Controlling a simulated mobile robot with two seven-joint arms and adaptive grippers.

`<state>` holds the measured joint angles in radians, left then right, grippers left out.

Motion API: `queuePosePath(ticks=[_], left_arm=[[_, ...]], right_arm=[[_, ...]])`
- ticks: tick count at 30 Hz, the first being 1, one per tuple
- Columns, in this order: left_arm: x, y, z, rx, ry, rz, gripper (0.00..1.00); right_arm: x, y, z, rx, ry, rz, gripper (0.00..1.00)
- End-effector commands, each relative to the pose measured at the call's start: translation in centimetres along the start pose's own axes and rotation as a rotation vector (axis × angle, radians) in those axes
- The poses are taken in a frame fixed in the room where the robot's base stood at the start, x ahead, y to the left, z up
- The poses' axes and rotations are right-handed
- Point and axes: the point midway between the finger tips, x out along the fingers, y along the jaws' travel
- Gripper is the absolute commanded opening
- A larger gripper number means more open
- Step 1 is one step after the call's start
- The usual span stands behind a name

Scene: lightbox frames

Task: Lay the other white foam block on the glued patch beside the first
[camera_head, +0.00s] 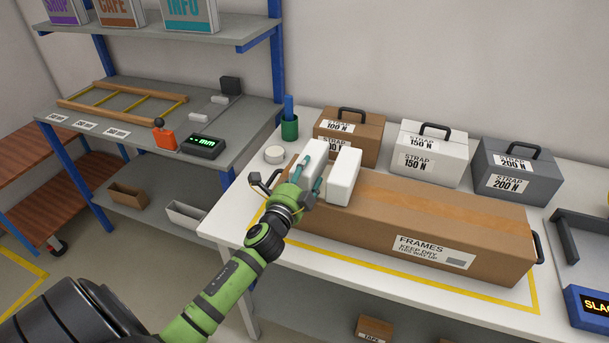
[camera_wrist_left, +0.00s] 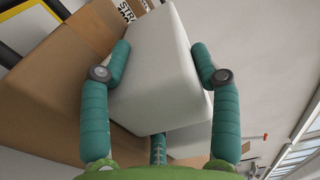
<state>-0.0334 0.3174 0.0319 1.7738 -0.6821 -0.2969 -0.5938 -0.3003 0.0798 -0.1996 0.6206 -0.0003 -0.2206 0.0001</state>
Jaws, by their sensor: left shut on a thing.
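A long brown carton (camera_head: 430,205) labelled FRAMES lies on the white table. One white foam block (camera_head: 344,172) rests on the left end of its top. My left gripper (camera_head: 308,178) is shut on the other white foam block (camera_head: 313,157), just left of the first. In the left wrist view this held block (camera_wrist_left: 165,65) sits between the two teal fingers (camera_wrist_left: 160,75). Whether it touches the carton, I cannot tell. I cannot make out the glued patch; the blocks and gripper cover that end. My right gripper is not in view.
Brown (camera_head: 350,132), white (camera_head: 428,155) and grey (camera_head: 517,170) strap cases stand behind the carton. A green cup (camera_head: 289,129) and a tape roll (camera_head: 274,154) stand at the table's back left. The carton's top right of the blocks is bare.

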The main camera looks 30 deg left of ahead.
Motion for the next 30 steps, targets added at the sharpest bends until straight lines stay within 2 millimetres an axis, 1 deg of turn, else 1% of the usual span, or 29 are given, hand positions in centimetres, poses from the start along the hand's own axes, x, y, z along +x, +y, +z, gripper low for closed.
queuePosePath(ticks=[2, 3, 4, 5, 14, 17, 20, 23, 30], left_arm=[[0.0, 0.3, 0.0, 0.000, 0.000, 0.000, 0.40], [0.0, 0.3, 0.0, 0.000, 0.000, 0.000, 0.70], [0.0, 0.2, 0.0, 0.000, 0.000, 0.000, 0.82], [0.0, 0.2, 0.0, 0.000, 0.000, 0.000, 0.86], [0.0, 0.2, 0.0, 0.000, 0.000, 0.000, 0.86], [0.0, -0.3, 0.0, 0.000, 0.000, -0.001, 0.86], [-1.1, 0.2, 0.0, 0.000, 0.001, 0.001, 0.86], [-2.9, 0.2, -0.1, 0.000, 0.001, 0.002, 0.86], [-8.2, 0.3, 0.0, -0.001, 0.001, 0.002, 0.86]], right_arm=[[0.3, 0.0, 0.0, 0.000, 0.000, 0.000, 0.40], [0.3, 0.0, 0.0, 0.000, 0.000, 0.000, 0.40], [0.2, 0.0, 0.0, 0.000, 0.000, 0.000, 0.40], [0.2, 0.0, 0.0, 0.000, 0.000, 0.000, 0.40], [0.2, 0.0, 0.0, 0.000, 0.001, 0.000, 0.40], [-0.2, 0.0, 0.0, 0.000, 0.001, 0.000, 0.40], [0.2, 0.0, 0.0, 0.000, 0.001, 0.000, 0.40], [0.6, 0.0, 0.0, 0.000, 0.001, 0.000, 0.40], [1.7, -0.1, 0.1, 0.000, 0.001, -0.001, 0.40]])
